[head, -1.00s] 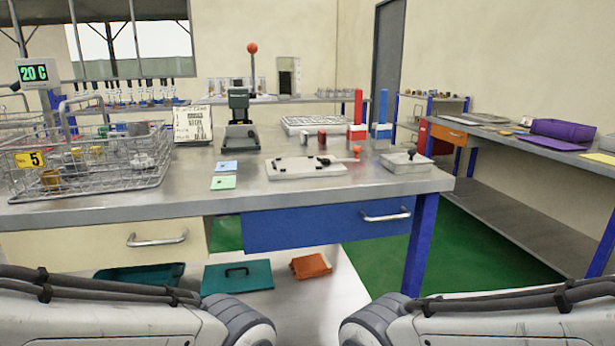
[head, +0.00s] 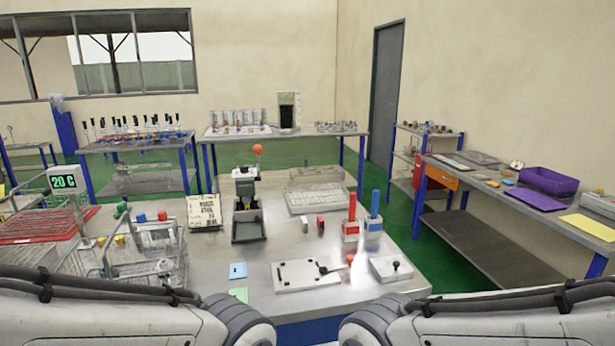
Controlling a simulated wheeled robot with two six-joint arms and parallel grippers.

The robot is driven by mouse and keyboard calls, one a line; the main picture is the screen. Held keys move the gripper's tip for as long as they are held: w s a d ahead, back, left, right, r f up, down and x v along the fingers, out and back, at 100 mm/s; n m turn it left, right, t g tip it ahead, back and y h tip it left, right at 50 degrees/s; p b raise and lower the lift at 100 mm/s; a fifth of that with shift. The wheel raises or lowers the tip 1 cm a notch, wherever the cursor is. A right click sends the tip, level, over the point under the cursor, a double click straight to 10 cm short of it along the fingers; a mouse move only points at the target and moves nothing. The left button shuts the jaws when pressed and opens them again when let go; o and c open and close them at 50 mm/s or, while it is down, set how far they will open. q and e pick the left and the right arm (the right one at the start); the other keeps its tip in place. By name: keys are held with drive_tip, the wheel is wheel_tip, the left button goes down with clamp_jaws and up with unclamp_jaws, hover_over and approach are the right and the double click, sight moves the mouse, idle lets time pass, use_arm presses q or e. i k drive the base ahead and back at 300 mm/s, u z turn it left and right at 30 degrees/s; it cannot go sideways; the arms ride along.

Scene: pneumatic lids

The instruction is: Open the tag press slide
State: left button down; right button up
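A press with a dark green and grey body (head: 248,210) and a red-ball lever (head: 257,150) stands on the metal workbench (head: 222,250), in the middle of the head view. Its tray-like base faces me. I take it for the tag press; I cannot clearly tell which part is its slide or whether it is open. Neither gripper is in view. Only pale links of my two arms show at the bottom left and right, in front of the bench's near edge.
A wire basket (head: 133,262) stands left of the press, beside a white printed board (head: 203,211). A white plate with a black handle (head: 305,275) and a small lidded box (head: 390,268) lie front right. Red (head: 351,215) and blue (head: 373,212) posts stand behind them.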

sight(255, 214)
drive_tip(key=u, duration=0.45)
drive_tip(key=k, duration=0.55)
drive_tip(key=u, duration=1.1)
drive_tip(key=i, duration=0.85)
drive_tip(key=z, duration=0.5)
drive_tip(key=i, duration=0.85)
drive_tip(key=z, duration=0.7)
